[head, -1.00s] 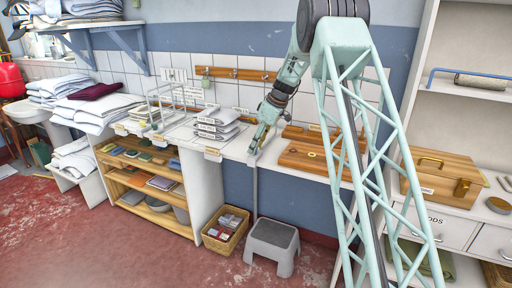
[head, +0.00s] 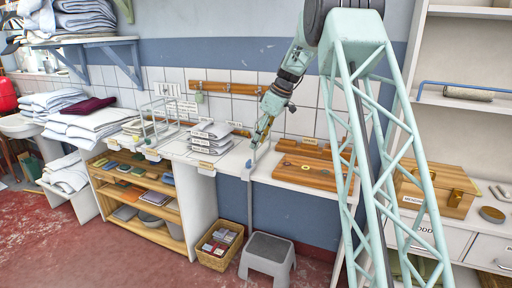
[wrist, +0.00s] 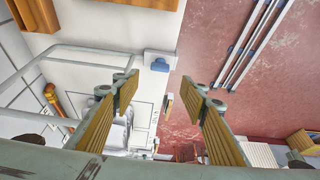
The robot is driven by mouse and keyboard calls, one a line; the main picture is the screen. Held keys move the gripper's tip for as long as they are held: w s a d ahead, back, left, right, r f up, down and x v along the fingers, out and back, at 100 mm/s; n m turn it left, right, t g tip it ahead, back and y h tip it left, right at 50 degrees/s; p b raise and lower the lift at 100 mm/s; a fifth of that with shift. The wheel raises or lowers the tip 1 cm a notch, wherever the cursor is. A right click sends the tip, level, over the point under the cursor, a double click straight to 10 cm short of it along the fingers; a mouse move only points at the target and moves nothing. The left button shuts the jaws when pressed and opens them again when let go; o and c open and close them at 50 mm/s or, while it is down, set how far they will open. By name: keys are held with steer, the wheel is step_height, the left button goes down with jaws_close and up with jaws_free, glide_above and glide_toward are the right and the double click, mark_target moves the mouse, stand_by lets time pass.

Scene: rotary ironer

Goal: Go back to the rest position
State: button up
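My gripper (head: 255,142) hangs at the end of my pale green arm, tip down, over the front part of the white counter (head: 232,164). In the wrist view my gripper (wrist: 162,98) has its two yellow-padded fingers wide apart. Nothing is held between them. Beyond the fingertips a small blue piece (wrist: 160,65) sits on a white block at the counter's edge. In the head view a small bluish piece (head: 248,164) is just below the gripper, with a grey strip hanging down the counter front.
Left of the gripper are labelled grey stacks (head: 212,132) and a wire rack (head: 160,115). Right of it lies a wooden board (head: 305,172); a wooden box (head: 438,185) stands farther right. A step stool (head: 268,255) and a basket (head: 220,245) are on the red floor.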

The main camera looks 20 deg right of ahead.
steer(key=shift+s+d+r, duration=0.1)
steer(key=shift+s+r, duration=0.05)
steer(key=shift+r, duration=0.2)
stand_by(0.4)
steer(key=s+a+r+m+h, duration=0.1)
steer(key=s+a+r, duration=0.45)
steer(key=s, duration=0.45)
steer(key=s+a+r+m, duration=0.2)
steer(key=s+a+r, duration=0.4)
steer(key=s, duration=0.5)
steer(key=s+a+r+m+h, duration=0.1)
steer(key=s+a+r, duration=0.3)
steer(key=s+r, duration=0.45)
steer(key=s+a+f+m, duration=0.1)
steer(key=s+f, duration=0.1)
steer(key=s, duration=1.1)
steer(key=s+a+f+m, duration=0.2)
steer(key=s+f, duration=0.1)
steer(key=s, duration=1)
steer(key=s+a+f+m+h, duration=0.1)
steer(key=s+f+m, duration=0.1)
steer(key=s, duration=1.1)
steer(key=shift+s+a+f+t, duration=0.15)
steer(key=shift+s+f+t, duration=0.1)
steer(key=shift+t, duration=0.15)
